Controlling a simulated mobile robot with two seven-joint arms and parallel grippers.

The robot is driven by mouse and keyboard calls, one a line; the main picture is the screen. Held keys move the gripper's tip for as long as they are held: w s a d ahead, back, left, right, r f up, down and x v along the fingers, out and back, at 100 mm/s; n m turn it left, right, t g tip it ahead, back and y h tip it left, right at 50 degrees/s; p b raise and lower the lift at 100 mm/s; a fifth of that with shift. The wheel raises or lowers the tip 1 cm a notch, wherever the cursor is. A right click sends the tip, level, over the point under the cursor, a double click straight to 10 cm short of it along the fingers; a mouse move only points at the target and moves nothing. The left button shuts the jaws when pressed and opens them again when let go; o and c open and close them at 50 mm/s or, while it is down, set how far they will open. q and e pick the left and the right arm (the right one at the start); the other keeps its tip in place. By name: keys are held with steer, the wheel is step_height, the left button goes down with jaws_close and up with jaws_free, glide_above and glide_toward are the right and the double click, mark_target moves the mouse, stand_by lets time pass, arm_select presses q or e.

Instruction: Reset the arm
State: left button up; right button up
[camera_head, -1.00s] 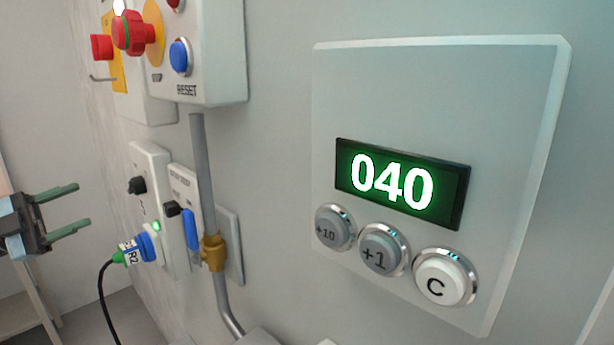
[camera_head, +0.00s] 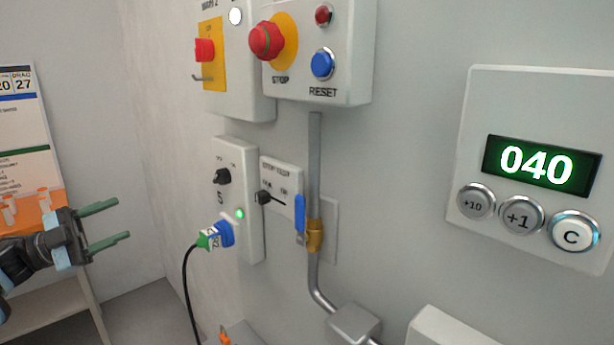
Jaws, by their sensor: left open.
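A white control box (camera_head: 350,80) on the wall carries a red mushroom STOP button (camera_head: 266,40) on a yellow disc, a small red button or lamp (camera_head: 323,14) and a blue RESET button (camera_head: 322,65). Left of it, another box has a red switch (camera_head: 204,50) on a yellow plate. My left gripper (camera_head: 122,221) is open and empty at the left of the view, its two green fingers pointing right. It is apart from the wall panels. My right gripper is not in view.
A counter panel (camera_head: 488,95) reads 040, with buttons +10, +1 and C below. A socket panel (camera_head: 247,200) has a knob, a green light and a blue-green plug (camera_head: 216,236) with a black cable. A pipe (camera_head: 314,160) carries a blue-handled valve (camera_head: 300,214). A shelf (camera_head: 60,275) stands left.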

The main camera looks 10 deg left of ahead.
arm_select(q)
steer(key=s+d+f+n+t+y+p, duration=0.1)
steer(key=d+f+n+t+y+p, duration=0.15)
steer(key=d+f, duration=0.45)
steer(key=s+d+f+n+t+y+p, duration=0.1)
steer(key=d+f+n, duration=0.35)
steer(key=f, duration=0.45)
steer(key=s+d+f+n+t+y+p, duration=0.1)
steer(key=s+d+f+n+y+p, duration=0.1)
steer(key=s+d+f+n+y, duration=0.55)
steer(key=s+d+f+n+g+y+p, duration=0.1)
steer(key=s+f, duration=0.3)
steer(key=s, duration=0.7)
steer(key=s+d+f+n+g+y+p, duration=0.2)
steer(key=s+f+g, duration=0.1)
steer(key=s, duration=0.8)
steer(key=s+d+f+n+g+y+p, duration=0.1)
steer(key=s+f, duration=0.4)
steer(key=s, duration=0.7)
steer(key=shift+d+f+n+g+p, duration=0.4)
steer(key=shift+d+n+g, duration=0.25)
steer(key=shift+d+g, duration=0.3)
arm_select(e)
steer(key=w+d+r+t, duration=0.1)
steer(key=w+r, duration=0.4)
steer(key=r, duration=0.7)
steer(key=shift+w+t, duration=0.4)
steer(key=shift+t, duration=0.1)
